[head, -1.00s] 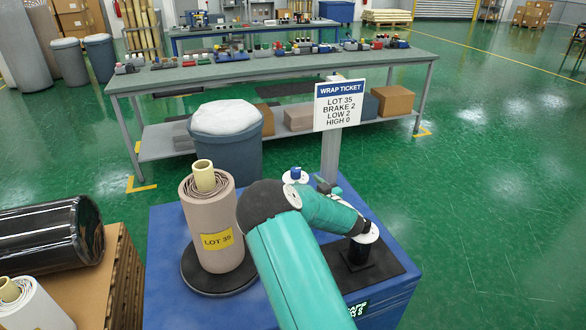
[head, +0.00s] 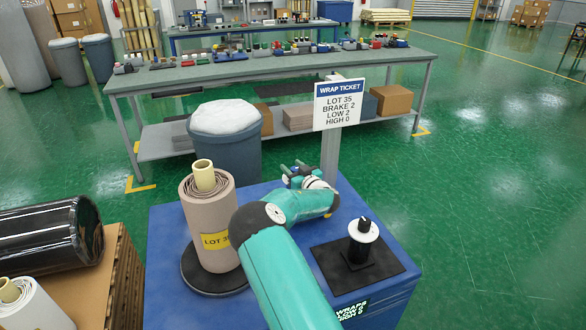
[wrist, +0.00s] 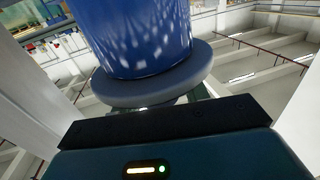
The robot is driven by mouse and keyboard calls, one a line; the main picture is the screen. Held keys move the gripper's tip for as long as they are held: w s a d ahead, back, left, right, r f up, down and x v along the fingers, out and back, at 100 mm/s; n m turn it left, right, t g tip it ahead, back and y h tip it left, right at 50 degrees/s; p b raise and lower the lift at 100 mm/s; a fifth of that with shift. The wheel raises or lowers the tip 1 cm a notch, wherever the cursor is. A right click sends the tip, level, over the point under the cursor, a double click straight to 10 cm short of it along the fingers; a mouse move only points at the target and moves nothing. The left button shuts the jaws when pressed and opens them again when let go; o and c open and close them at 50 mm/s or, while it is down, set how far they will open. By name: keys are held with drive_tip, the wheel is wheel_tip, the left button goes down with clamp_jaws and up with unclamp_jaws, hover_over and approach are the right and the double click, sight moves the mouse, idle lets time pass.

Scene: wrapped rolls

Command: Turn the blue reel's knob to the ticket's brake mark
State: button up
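The wrap ticket (head: 339,104) on the post reads LOT 35, BRAKE 2, LOW 2, HIGH 0. My gripper (head: 296,170) is at the back of the blue cabinet (head: 170,270), beside the post, where the blue knob stood in the earlier head view. My arm and gripper hide the blue reel's knob in the head view. In the wrist view a large blue cylinder (wrist: 145,35) with a grey flange (wrist: 155,85) is close in front of my gripper; no brake marks are legible. I cannot see the fingertips clearly or tell whether they touch anything.
A black knob (head: 363,225) on a white disc stands on a black plate at the right. A brown LOT 35 roll (head: 205,215) stands left of my arm. A lit display (head: 352,309) is on the cabinet's front. A grey bin (head: 226,140) stands behind.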

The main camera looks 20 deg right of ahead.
drive_tip(key=c, duration=0.6)
drive_tip(key=shift+c, duration=0.2)
drive_tip(key=shift+d+r+n+y, duration=0.1)
drive_tip(key=shift+n+y, duration=0.3)
drive_tip(key=shift+y, duration=0.2)
drive_tip(key=shift+n+y, duration=0.3)
drive_tip(key=shift+y, duration=0.2)
drive_tip(key=n+g+y, duration=0.1)
drive_tip(key=y, duration=0.1)
drive_tip(key=n+g+y, duration=0.1)
drive_tip(key=n+y, duration=0.1)
drive_tip(key=shift+s+a+g+y, duration=0.1)
drive_tip(key=shift+a+g+y, duration=0.1)
drive_tip(key=shift+g+y, duration=0.2)
drive_tip(key=shift+s+a+n+g+y, duration=0.1)
drive_tip(key=shift+a+n+g+y, duration=0.05)
drive_tip(key=shift+n+g+y, duration=0.75)
drive_tip(key=shift+s+a+n+g+y, duration=0.1)
drive_tip(key=shift+a+n+g+y, duration=0.05)
drive_tip(key=shift+n+g+y, duration=1.05)
